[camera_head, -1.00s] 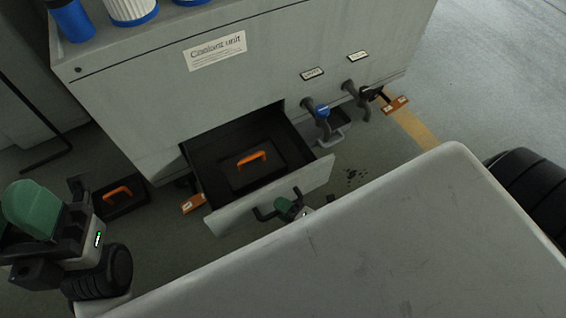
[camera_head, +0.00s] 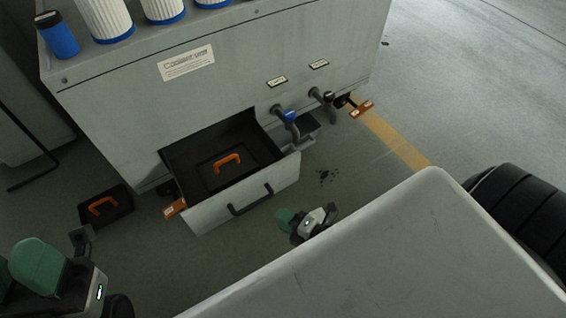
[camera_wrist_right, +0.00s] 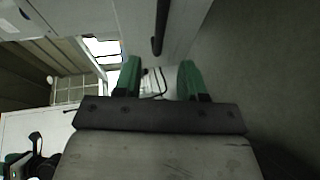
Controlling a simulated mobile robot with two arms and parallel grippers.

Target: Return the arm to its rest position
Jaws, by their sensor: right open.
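My right gripper (camera_head: 300,222) is open in the head view, in front of and to the right of the open drawer's front (camera_head: 215,212). Its jaws are apart from the dark drawer handle (camera_head: 250,199). In the right wrist view its two green fingers (camera_wrist_right: 160,82) stand apart with nothing held between them. A dark bar shows beyond them. My left arm, with a green part and a dark end (camera_head: 82,238), is at the lower left of the head view. Its jaws are not clear.
The grey coolant unit (camera_head: 130,110) has its drawer pulled out, with an orange-handled black insert (camera_head: 228,164) inside. Another orange-handled black box (camera_head: 104,207) lies on the floor at left. Valves (camera_head: 288,115) stick out at right.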

